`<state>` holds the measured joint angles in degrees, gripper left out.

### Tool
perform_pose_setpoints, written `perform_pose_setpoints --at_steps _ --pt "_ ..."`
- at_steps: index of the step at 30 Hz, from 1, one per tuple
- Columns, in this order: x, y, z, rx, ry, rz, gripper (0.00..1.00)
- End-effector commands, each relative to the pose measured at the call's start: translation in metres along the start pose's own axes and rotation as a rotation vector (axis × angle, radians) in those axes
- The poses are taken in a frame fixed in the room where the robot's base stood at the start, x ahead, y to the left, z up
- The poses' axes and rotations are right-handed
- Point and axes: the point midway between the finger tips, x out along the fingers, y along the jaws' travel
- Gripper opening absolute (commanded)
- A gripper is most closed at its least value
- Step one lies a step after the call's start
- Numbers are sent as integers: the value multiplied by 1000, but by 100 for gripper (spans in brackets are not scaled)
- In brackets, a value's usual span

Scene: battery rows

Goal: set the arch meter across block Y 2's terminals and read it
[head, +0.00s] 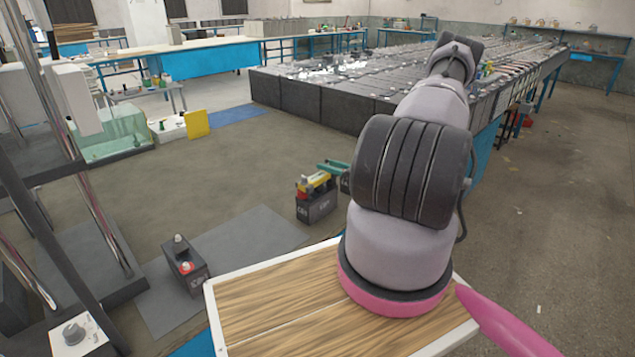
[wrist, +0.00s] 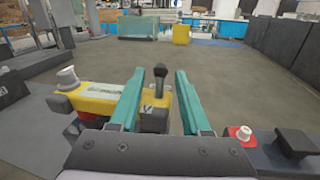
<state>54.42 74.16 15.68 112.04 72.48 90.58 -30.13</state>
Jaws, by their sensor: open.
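The yellow arch meter (head: 316,181) sits at the top of a dark labelled block (head: 316,207) on the floor. In the wrist view the meter (wrist: 78,103) has a pale knob at its left, a small display strip and an upright black handle (wrist: 157,88). My gripper (wrist: 155,98) is open, its teal fingers on either side of that handle with gaps showing. My gripper (head: 334,168) also shows beside the meter in the head view. Something red shows under the meter's left end. Its contact with the terminals is hidden, and the block's label is too small to read.
Another dark block (head: 184,266) with a red terminal stands on a grey mat (head: 235,240). A red terminal (wrist: 240,133) and a dark post (wrist: 295,142) lie right of my gripper. A glass tank (head: 112,135) stands at left. Open floor lies beyond.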

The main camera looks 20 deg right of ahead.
Motion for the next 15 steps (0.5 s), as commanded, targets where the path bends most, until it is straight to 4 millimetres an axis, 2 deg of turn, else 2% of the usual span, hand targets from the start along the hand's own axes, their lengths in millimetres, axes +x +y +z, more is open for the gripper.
perform_pose_setpoints --at_steps 6,7,10,11,15 --pt "1 0 0 0 1 -1 47" --pt "1 0 0 0 1 -1 43" --pt "1 0 0 0 1 0 5" --pt "1 0 0 0 1 0 0" --pt "1 0 0 0 0 0 0"
